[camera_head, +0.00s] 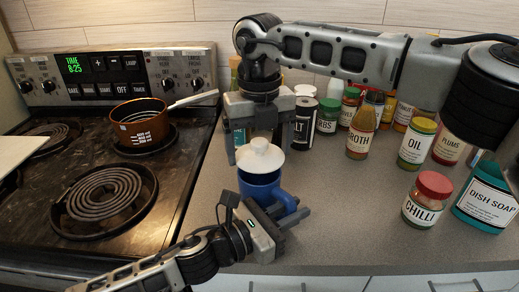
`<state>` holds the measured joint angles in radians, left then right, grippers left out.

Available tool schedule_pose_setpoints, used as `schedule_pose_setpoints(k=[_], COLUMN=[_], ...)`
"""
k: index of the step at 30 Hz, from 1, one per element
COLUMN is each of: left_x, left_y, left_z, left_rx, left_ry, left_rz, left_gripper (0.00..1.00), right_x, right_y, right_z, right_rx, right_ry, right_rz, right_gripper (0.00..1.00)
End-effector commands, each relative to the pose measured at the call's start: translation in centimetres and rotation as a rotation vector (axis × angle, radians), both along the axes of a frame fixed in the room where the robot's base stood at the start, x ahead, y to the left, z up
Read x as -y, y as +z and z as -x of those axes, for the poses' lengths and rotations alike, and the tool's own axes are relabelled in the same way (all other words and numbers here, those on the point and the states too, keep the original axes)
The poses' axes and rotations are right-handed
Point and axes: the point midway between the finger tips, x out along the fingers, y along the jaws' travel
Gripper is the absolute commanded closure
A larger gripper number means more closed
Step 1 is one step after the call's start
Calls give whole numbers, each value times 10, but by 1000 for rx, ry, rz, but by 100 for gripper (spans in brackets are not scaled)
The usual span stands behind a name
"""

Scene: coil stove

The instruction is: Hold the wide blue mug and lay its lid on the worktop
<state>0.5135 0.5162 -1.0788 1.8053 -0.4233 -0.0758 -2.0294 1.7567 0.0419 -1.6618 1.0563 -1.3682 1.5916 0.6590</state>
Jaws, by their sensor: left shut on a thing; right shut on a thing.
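The wide blue mug (259,186) is upright over the worktop near its left end, beside the stove. Its blue handle (284,199) points right. My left gripper (288,214), on the arm from the lower left, is shut on the mug at its handle side. The white lid (260,158) with a round knob is at the mug's mouth and looks slightly tilted; I cannot tell whether it touches the rim. My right gripper (261,146), on the arm from the right, points down from above and is shut on the lid, a finger on either side.
The grey worktop (340,215) is clear right of the mug. The chilli jar (427,199), dish soap (485,203), oil jar (416,145) and broth bottle (362,130) stand right, with several jars behind. The stove (120,210) with an orange pot (141,124) is left.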

Motion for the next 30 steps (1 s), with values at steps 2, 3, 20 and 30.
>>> schedule_pose_setpoints(k=[2, 3, 20, 30], left_x=[0, 0, 0, -17], left_y=[0, 0, 0, -3], left_z=[0, 0, 0, 11], left_rx=[0, 0, 0, -1], left_ry=[0, 0, 0, 2], left_rz=[0, 0, 0, -3], left_gripper=[100, 100, 56, 56], right_x=[0, 0, 0, 0], right_y=[12, 17, 30, 25], right_z=[0, -1, 0, 0], right_rx=[4, 3, 1, 1], right_ry=[0, -1, 0, 0], right_rz=[-1, -1, 0, 0], right_gripper=[42, 42, 42, 42])
